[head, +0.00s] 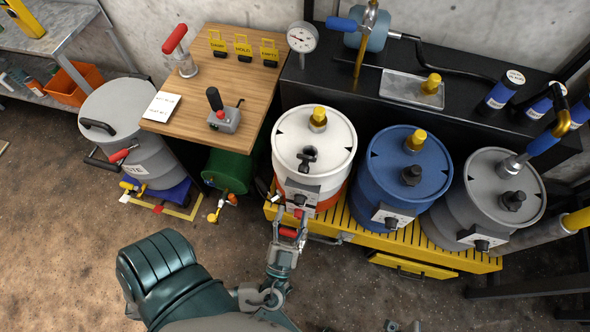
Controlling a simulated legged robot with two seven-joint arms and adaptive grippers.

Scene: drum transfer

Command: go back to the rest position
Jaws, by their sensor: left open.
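My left gripper (290,220) is open in the head view, in front of the white drum (313,138) with the orange base. Its fingertips overlap the drum's lower front, near a small grey box with a black knob (299,197). I cannot tell whether they touch it. A red part shows between the fingers, and I cannot tell what it belongs to. Two small grey tips at the bottom edge may be my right gripper (402,326); its jaws cannot be made out.
A blue drum (386,172) and a grey drum (480,205) stand beside the white one on a yellow slatted platform (375,235). A wooden table (225,78), a grey waste drum (122,125) and a green cylinder (228,171) are left. Brown floor (60,240) is clear at lower left.

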